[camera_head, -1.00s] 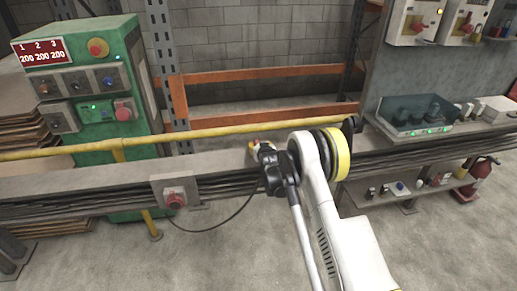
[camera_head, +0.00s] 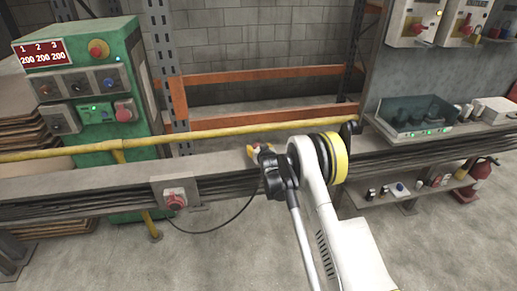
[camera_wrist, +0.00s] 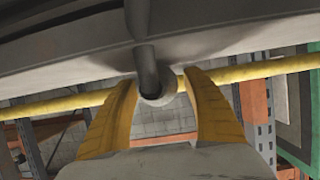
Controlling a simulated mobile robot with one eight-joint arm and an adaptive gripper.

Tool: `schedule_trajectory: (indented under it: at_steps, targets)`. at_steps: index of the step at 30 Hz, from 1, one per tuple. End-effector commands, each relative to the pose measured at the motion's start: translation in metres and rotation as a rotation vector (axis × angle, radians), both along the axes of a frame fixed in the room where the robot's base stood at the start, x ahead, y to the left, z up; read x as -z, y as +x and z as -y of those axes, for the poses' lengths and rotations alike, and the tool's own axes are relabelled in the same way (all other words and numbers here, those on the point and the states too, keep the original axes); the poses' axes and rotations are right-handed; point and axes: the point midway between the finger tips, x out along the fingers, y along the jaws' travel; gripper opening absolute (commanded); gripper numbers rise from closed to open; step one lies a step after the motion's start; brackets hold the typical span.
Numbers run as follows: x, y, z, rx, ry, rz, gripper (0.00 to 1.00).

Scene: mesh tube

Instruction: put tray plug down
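My gripper (camera_head: 256,151) is at the long grey ledge (camera_head: 105,181) in the head view, small and partly hidden by my wrist. In the wrist view my two yellow fingers (camera_wrist: 160,80) stand apart, with a grey round-ended cylinder (camera_wrist: 152,68) between their tips. This may be the tray plug, but I cannot be sure. Its far end meets the grey surface (camera_wrist: 60,62) across the top of that view. A narrow gap shows between the cylinder and the right finger. Contact with the left finger is unclear. The plug cannot be made out in the head view.
A yellow rail (camera_head: 60,153) runs behind the ledge. A green control cabinet (camera_head: 125,60) stands at the left. A glassy tray (camera_head: 415,118) with dark items sits on the right bench. A red-knobbed box (camera_head: 174,196) is on the ledge front, with a dark cable below.

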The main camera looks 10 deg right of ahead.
Motion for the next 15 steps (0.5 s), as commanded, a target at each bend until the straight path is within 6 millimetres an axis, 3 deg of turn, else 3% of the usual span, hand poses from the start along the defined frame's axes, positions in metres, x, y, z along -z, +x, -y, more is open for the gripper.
schedule_trajectory:
  at_steps: [7, 15]
  targets:
    - [-0.016, -0.004, 0.000, 0.000, 0.000, 0.000, 0.58]
    - [-0.043, -0.063, 0.000, 0.000, 0.000, 0.000, 0.58]
